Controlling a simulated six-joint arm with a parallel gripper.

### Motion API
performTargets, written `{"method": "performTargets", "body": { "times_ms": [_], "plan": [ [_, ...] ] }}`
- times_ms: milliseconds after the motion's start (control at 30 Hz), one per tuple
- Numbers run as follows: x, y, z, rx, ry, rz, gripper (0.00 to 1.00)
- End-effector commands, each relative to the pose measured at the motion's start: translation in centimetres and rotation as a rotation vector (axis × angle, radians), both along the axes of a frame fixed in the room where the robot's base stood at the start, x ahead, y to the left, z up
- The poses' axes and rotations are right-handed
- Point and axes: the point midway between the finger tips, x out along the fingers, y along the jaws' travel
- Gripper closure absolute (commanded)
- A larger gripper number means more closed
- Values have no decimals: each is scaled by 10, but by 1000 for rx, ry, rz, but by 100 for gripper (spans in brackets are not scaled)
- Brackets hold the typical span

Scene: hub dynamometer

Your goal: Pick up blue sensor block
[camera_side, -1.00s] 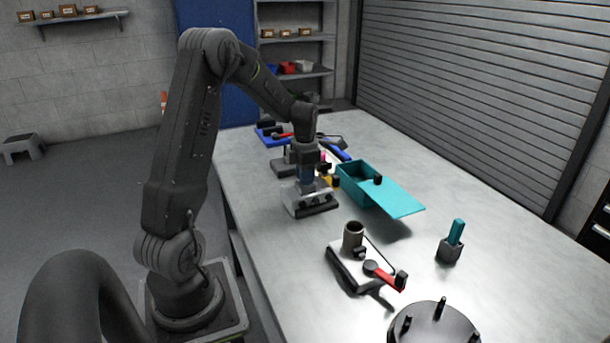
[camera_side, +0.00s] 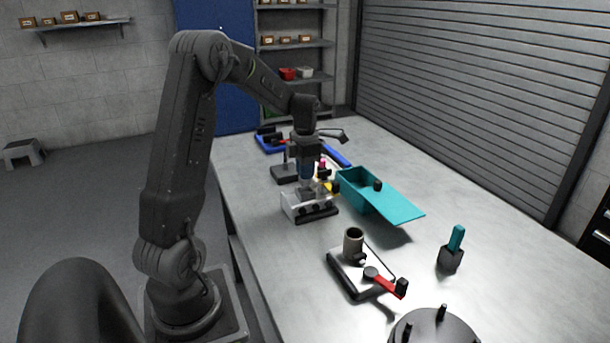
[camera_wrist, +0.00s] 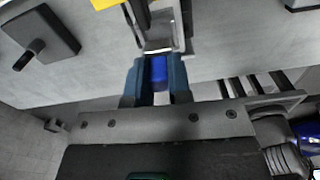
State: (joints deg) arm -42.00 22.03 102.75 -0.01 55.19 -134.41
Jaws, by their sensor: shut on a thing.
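The blue sensor block (camera_wrist: 159,74) shows between the two finger pads in the wrist view. My gripper (camera_wrist: 156,80) is shut on it. In the side view my gripper (camera_side: 306,179) points down over a clear and grey fixture (camera_side: 297,209) at the table's left edge. A small patch of blue shows at the fingers there. Most of the block is hidden by the fingers, and I cannot tell whether it is clear of the fixture.
A teal open box with a slanted lid (camera_side: 398,208) stands just right of the fixture. A white-topped plate with a red-handled clamp (camera_side: 386,281) lies nearer. A teal-handled tool in a dark holder (camera_side: 451,258) stands to the right. Bare table lies between them.

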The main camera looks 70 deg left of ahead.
Motion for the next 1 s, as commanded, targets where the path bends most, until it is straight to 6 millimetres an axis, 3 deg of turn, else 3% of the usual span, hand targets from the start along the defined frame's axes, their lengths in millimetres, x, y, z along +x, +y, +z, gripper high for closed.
{"method": "performTargets", "body": {
  "times_ms": [700, 1000],
  "plan": [
    [0, 0, 40, 1, -1, 0, 100],
    [0, 0, 43, 0, 0, 0, 100]
  ]
}}
